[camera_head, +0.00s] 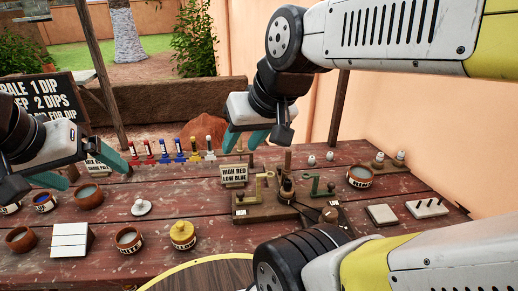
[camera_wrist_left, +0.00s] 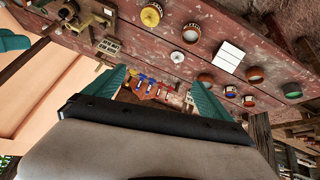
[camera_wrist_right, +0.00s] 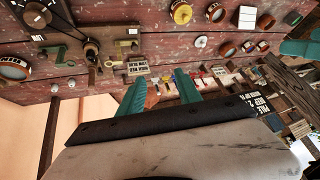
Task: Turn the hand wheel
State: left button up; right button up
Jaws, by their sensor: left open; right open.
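A small wooden mechanism (camera_head: 262,214) stands on the table's right half, with a brass bracket, a green bracket and a round post. A dark round part (camera_head: 326,236), seemingly the hand wheel, lies at its near right, partly hidden by my arm. The round part also shows at the top left of the right wrist view (camera_wrist_right: 38,14). My right gripper (camera_head: 247,140) is open and empty, above and behind the mechanism, apart from it. My left gripper (camera_head: 85,170) is open and empty over the table's left side, far from the mechanism.
A small sign (camera_head: 233,175) stands just behind the mechanism. Bowls, a white block (camera_head: 71,239) and a yellow-lidded pot (camera_head: 182,235) occupy the left and front. A bowl (camera_head: 360,176) and pale tiles stand at right.

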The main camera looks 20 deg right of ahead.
aim_at(329, 215)
jog(key=z, duration=1.75)
